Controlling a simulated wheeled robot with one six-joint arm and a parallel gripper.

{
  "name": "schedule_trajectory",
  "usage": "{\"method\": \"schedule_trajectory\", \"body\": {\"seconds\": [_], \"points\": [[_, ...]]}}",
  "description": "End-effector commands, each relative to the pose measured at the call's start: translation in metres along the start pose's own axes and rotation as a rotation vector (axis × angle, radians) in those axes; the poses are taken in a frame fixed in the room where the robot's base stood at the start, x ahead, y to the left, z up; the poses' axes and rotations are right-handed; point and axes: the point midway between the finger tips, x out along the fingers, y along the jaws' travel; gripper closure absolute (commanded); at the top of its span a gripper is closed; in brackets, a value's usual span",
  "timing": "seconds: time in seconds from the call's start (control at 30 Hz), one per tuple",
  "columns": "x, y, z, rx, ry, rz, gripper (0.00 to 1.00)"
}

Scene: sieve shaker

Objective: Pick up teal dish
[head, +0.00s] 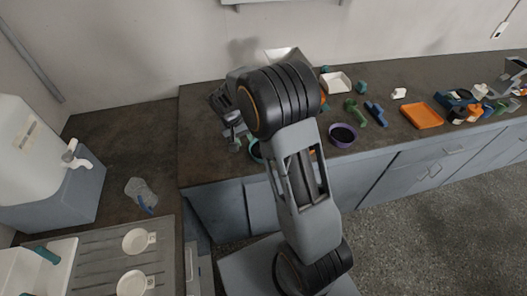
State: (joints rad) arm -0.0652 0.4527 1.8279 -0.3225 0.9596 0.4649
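A teal dish (255,151) shows only as a curved teal rim on the dark counter, near its front edge. My arm covers most of it, and its contents cannot be made out. My arm rises through the middle of the head view and bends over the counter.
A purple round dish (342,135) sits right of my arm near the counter edge. Behind it are a white tray (336,82), a green piece (355,112) and a blue piece (376,113). An orange tray (422,115) lies farther right. A white dispenser (35,150) stands left.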

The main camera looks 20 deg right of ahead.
Motion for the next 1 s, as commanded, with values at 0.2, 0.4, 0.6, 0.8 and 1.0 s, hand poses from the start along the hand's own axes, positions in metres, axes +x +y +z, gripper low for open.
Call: {"method": "schedule_trajectory", "body": {"seconds": [0.2, 0.4, 0.6, 0.8, 1.0], "points": [[0.026, 0.0, 0.001, 0.0, -0.002, 0.001, 0.65], [0.035, 0.0, 0.001, -0.001, -0.001, 0.0, 0.65], [0.06, 0.001, 0.002, -0.001, -0.004, 0.0, 0.65], [0.08, 0.0, 0.001, -0.001, -0.001, 0.0, 0.65], [0.084, 0.0, 0.001, -0.001, 0.001, -0.001, 0.65]]}}
